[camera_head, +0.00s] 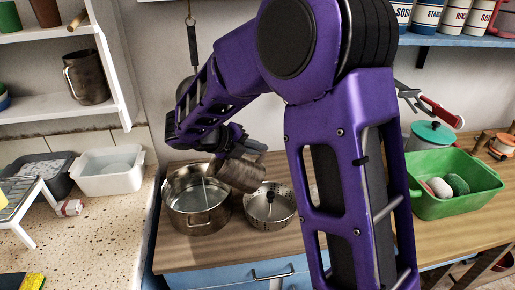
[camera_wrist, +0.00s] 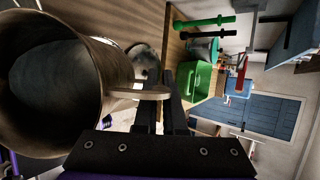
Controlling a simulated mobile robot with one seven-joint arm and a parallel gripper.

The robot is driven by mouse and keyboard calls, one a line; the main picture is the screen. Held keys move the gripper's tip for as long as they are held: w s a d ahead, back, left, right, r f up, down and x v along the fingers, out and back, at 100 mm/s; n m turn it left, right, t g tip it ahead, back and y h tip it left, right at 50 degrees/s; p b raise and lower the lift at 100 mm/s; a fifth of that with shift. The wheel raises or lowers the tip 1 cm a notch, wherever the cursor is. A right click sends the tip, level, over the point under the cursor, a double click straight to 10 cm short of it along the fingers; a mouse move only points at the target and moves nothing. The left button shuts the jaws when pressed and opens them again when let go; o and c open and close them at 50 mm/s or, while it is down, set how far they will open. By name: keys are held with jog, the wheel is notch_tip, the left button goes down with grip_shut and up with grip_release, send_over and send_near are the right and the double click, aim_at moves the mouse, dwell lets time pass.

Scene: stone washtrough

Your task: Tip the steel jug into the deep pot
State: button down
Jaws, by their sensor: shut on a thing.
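The steel jug (camera_head: 242,173), worn brownish metal, is tilted in my gripper (camera_head: 232,146) at the right rim of the deep pot. In the wrist view the jug (camera_wrist: 112,75) fills the left side, its round mouth showing a dark grey inside. My gripper (camera_wrist: 172,100) is shut on the jug's handle (camera_wrist: 150,92). The deep pot (camera_head: 195,222) is a wide steel pot standing upright on the wooden counter. A thin pale upright streak shows inside it; I cannot tell whether it is liquid. The jug hides part of the pot's right rim.
A perforated steel pan (camera_head: 270,212) with a central knob stands close right of the pot. A green tub (camera_head: 455,200) is farther right. A white basin (camera_head: 108,172) sits left. Another metal jug (camera_head: 88,80) stands on the left shelf. My arm covers the middle counter.

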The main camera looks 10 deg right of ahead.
jog(key=shift+a+r+h+p, duration=0.15)
jog(key=shift+a+h+p, duration=0.15)
jog(key=shift+p, duration=0.1)
dwell(0.4)
jog(key=shift+d+b, duration=0.15)
jog(key=shift+b, duration=0.15)
